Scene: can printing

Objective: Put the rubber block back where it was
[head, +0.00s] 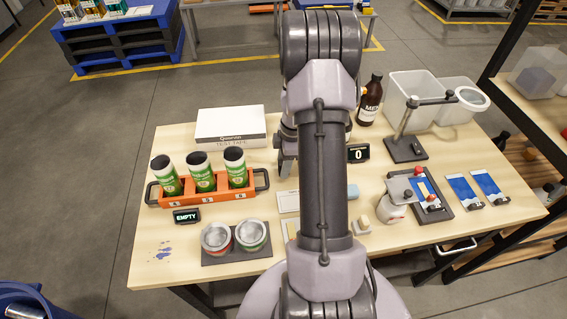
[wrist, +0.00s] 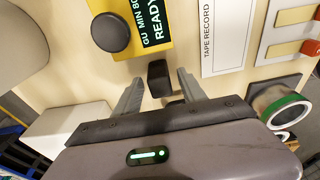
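A small black block (wrist: 160,78), which looks like the rubber block, stands on the pale table in the wrist view, in front of a yellow device (wrist: 150,28) whose display reads READY. My gripper (wrist: 158,84) is open, with one finger on each side of the block and a visible gap to each finger. A smaller dark patch shows just below the block, and I cannot tell what it is. In the head view my gripper (head: 287,158) is partly hidden by my own arm, beside the white test tape box (head: 230,125). The block does not show there.
A tape record card (wrist: 222,38) lies right of the device. An orange rack (head: 203,197) with green cans, two open cans on a dark mat (head: 238,257), a brown bottle (head: 370,100), clear tubs (head: 415,97) and a dark stand (head: 405,149) are also on the table.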

